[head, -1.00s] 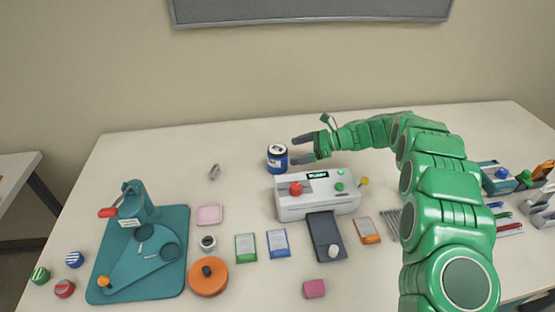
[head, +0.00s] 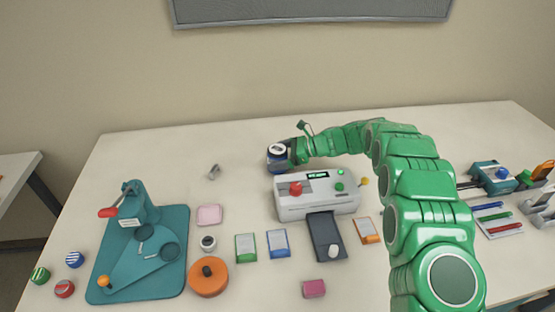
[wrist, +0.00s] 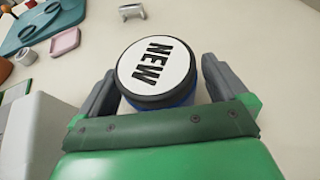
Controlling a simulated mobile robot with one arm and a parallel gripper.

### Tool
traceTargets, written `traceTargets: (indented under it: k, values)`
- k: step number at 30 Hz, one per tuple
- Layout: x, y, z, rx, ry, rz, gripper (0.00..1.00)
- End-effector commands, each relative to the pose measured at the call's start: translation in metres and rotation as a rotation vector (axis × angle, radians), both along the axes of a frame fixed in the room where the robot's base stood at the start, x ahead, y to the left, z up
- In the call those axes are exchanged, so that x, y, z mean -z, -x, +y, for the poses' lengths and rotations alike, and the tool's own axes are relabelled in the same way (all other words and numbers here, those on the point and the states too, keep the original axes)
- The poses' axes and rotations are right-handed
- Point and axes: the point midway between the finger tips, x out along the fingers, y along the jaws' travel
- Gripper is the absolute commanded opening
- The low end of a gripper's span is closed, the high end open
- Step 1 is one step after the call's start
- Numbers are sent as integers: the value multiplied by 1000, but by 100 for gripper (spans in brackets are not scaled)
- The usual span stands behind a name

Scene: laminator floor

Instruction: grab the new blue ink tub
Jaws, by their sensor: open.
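The blue ink tub (head: 277,159) stands upright on the table behind the laminator, with a dark rim and a white lid. In the wrist view the tub (wrist: 157,70) shows the word NEW on its lid. My gripper (head: 282,156) has reached it from the right. In the wrist view my gripper (wrist: 155,75) is open, with one dark finger on each side of the tub. I cannot tell whether either finger touches it.
The white laminator (head: 318,198) stands just in front of the tub. A teal press (head: 140,255) is at the left, with an orange disc (head: 208,278) beside it. A small metal clip (head: 214,171) lies left of the tub. The table behind is clear.

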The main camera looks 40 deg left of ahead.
Motion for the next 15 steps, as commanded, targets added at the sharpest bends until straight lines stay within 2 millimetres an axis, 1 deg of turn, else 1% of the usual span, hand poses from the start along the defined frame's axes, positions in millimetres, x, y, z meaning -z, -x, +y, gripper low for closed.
traceTargets:
  k: [1,2,13,15]
  values:
    - [0,0,0,0,0,0,98]
    - [0,0,0,0,0,0,94]
    - [0,0,0,0,0,0,37]
    - [0,0,0,0,0,0,37]
